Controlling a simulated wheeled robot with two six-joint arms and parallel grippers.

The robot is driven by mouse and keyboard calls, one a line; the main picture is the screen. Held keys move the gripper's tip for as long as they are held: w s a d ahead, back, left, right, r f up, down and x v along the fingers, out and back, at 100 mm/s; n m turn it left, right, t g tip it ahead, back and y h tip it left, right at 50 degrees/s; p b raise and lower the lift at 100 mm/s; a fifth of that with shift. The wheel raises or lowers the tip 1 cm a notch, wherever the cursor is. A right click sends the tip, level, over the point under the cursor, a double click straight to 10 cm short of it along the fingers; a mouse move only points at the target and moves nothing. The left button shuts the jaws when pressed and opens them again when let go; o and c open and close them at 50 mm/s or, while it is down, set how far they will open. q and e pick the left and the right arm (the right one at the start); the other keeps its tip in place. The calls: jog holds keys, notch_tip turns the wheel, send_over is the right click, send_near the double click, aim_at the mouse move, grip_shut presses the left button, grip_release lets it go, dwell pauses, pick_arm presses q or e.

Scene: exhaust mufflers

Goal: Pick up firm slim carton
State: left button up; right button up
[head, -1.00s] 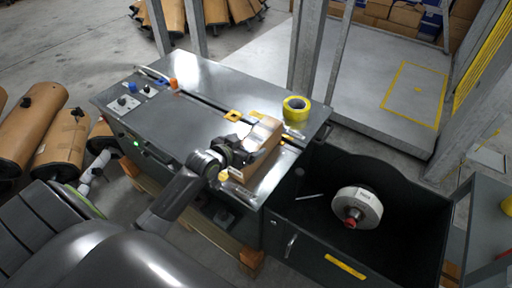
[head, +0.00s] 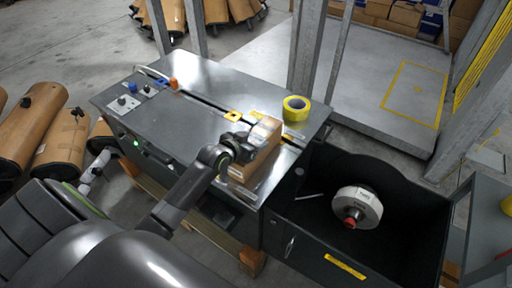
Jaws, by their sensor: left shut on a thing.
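The slim carton (head: 260,160) is a narrow brown box near the right end of the metal worktop (head: 205,112). My left gripper (head: 243,148) is at the carton's left side, shut on it. The arm and the gripper hide part of the carton's near left side. I cannot tell whether the carton's underside touches the worktop.
A yellow tape roll (head: 296,108) stands on the worktop behind the carton. A dark open bin (head: 400,215) at the right holds a white reel (head: 356,207). Controls (head: 128,100) sit at the worktop's left end. Metal posts (head: 307,50) rise behind it.

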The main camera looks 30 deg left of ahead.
pick_arm(q)
jog(key=c, duration=0.5)
jog(key=shift+r, duration=0.1)
